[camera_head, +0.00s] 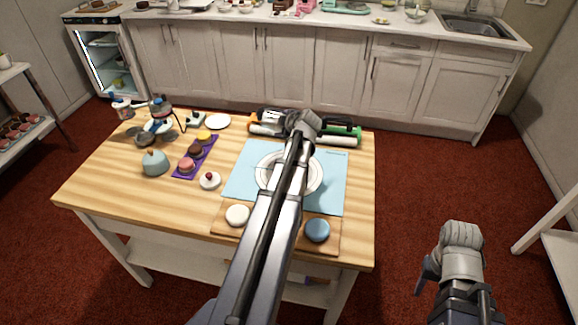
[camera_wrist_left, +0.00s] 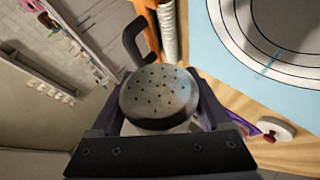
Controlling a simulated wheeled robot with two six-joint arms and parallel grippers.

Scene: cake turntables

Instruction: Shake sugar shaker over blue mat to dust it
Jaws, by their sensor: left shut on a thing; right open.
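The light blue mat (camera_head: 242,182) lies on the wooden table, with pale rings at its middle. It also shows at the upper right of the left wrist view (camera_wrist_left: 213,50). The sugar shaker (camera_wrist_left: 160,95) has a grey lid with several small holes, facing the left wrist camera. My left gripper (camera_wrist_left: 160,112) is shut around the shaker. In the head view my left arm reaches across the mat and the gripper (camera_head: 276,120) is near its back edge; the shaker cannot be made out there. My right gripper (camera_head: 427,272) is open, off the table's right side.
A purple tray (camera_head: 181,170) of small cakes, a teal pot (camera_head: 155,163) and a mixer (camera_head: 160,118) stand on the left. Wooden boards (camera_head: 222,224) with a white and a blue round cake lie in front. Green (camera_head: 340,132) and orange rolls lie behind the mat.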

